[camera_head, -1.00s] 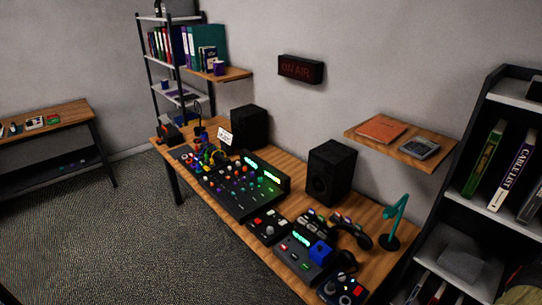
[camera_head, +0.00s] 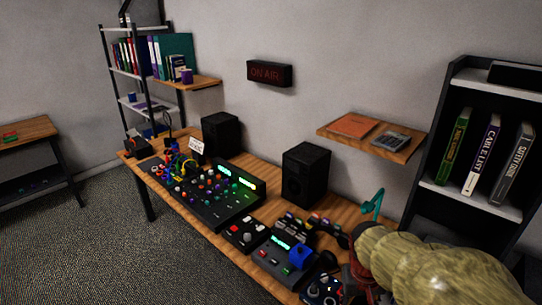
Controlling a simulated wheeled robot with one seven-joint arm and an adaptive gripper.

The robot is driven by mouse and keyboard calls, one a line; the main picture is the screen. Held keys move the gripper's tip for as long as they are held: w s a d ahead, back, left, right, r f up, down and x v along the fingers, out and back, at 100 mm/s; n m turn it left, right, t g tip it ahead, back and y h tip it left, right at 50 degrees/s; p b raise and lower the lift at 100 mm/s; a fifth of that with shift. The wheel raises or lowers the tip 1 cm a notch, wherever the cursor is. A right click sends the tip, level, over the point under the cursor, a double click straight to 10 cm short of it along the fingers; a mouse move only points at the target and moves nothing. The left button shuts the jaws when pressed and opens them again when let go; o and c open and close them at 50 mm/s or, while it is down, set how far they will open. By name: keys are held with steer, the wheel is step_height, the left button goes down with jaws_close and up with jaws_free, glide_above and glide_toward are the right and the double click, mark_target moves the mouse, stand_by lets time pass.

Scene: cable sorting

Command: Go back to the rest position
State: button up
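My arm, in a khaki covering, reaches in from the lower right corner over the right end of the wooden desk (camera_head: 222,243). At its left end a dark reddish part hangs down, which may be my gripper (camera_head: 358,287); its fingers cannot be made out. I cannot tell whether it holds anything. Coloured cables (camera_head: 185,168) lie at the left end of the black mixing console (camera_head: 212,212).
Two black speakers (camera_head: 305,174) stand at the wall side. A small control box (camera_head: 243,234), a unit with a blue knob (camera_head: 300,256) and a round-dial device (camera_head: 322,290) are near my arm. A wall shelf (camera_head: 370,138) and a bookcase (camera_head: 432,165) stand right. Floor at left is clear.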

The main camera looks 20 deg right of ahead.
steer(key=w+a+r+n+t+b, duration=0.1)
steer(key=a+r, duration=0.3)
steer(key=a, duration=0.5)
steer(key=w+a+r+n+t+y+b, duration=0.1)
steer(key=a+r+n+t, duration=0.3)
steer(key=a, duration=0.6)
steer(key=shift+a+r+n+y+b, duration=0.3)
steer(key=shift+r+b, duration=0.4)
steer(key=shift+b, duration=0.1)
